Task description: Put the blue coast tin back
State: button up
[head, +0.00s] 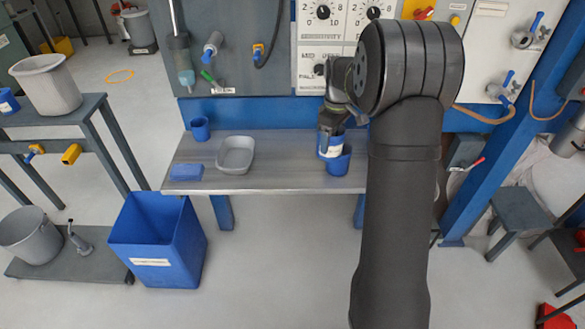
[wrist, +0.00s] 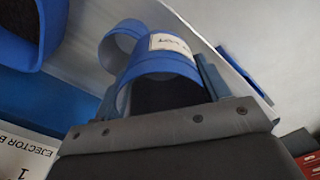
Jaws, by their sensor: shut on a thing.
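My gripper (head: 333,122) points down over the right part of the grey bench. It is shut on a blue tin with a white label (head: 330,147), whose lettering I cannot read clearly. In the wrist view the tin (wrist: 160,68) sits between the two fingers of my gripper (wrist: 162,88). A second blue cup (head: 340,164) stands on the bench just below and right of the held tin. It also shows behind the tin in the wrist view (wrist: 121,38). I cannot tell whether the two touch, or whether the tin rests on the bench.
On the bench (head: 285,175) are a grey tray (head: 235,155), a blue block (head: 187,172) and another blue cup (head: 200,129). The bench middle is clear. A panel with dials (head: 330,30) rises behind. A blue bin (head: 157,240) stands on the floor in front.

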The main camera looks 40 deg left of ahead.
jog(key=shift+s+a+f, duration=0.75)
jog(key=shift+a+f, duration=1.1)
jog(key=shift+s+a+f, duration=0.8)
jog(key=shift+a+f, duration=1)
jog(key=shift+s+a+f, duration=0.75)
jog(key=shift+a+f, duration=1.1)
jog(key=shift+f, duration=0.15)
jog(key=o, duration=1.4)
notch_tip(320, 180, up, 12)
jog(key=shift+r, duration=0.2)
jog(key=shift+f, duration=0.15)
